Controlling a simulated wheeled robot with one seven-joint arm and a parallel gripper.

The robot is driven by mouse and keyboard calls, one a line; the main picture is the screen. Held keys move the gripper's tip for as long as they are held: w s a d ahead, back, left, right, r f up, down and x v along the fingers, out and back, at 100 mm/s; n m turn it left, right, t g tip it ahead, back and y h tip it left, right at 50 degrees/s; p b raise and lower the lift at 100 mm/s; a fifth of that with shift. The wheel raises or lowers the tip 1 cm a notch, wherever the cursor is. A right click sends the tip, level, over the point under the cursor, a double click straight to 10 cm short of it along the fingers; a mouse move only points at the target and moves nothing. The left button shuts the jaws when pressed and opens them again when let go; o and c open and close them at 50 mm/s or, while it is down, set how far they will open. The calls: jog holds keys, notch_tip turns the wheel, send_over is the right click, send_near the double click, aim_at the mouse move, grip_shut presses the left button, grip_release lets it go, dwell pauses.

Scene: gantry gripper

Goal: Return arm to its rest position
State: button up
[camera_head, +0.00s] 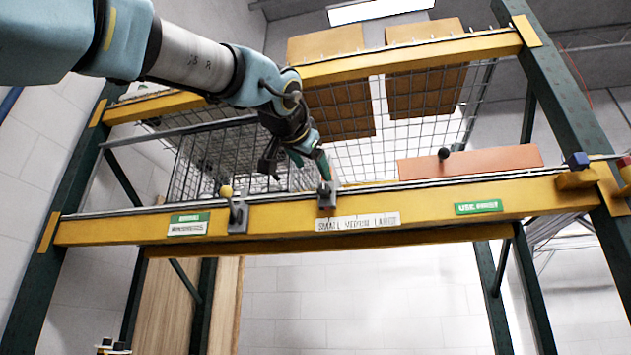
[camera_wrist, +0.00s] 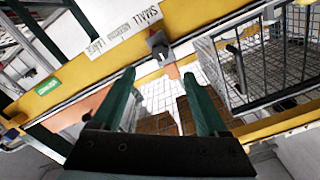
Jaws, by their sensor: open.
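My gripper (camera_head: 297,165) hangs at the front of the rack, just above the upper edge of the yellow front beam (camera_head: 420,203). In the wrist view my gripper (camera_wrist: 160,76) has its two green fingers spread, with nothing held between them. A grey metal bracket (camera_head: 326,196) stands on the beam below the gripper, over the SMALL MEDIUM LARGE label (camera_head: 358,221). The bracket also shows in the wrist view (camera_wrist: 158,44), ahead of the gap between the fingertips. They look apart from it there. My arm reaches in from the upper left.
A yellow-knobbed lever (camera_head: 227,192) stands left on the beam. A wire basket (camera_head: 215,165) sits behind it. An orange panel (camera_head: 470,162) and a black knob (camera_head: 443,153) are right. Cardboard boxes (camera_head: 425,90) are above, behind an upper beam (camera_head: 420,56). Green posts (camera_head: 575,110) flank the rack.

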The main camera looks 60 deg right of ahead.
jog(key=shift+s+a, duration=0.1)
jog(key=shift+a, duration=0.25)
dwell(0.3)
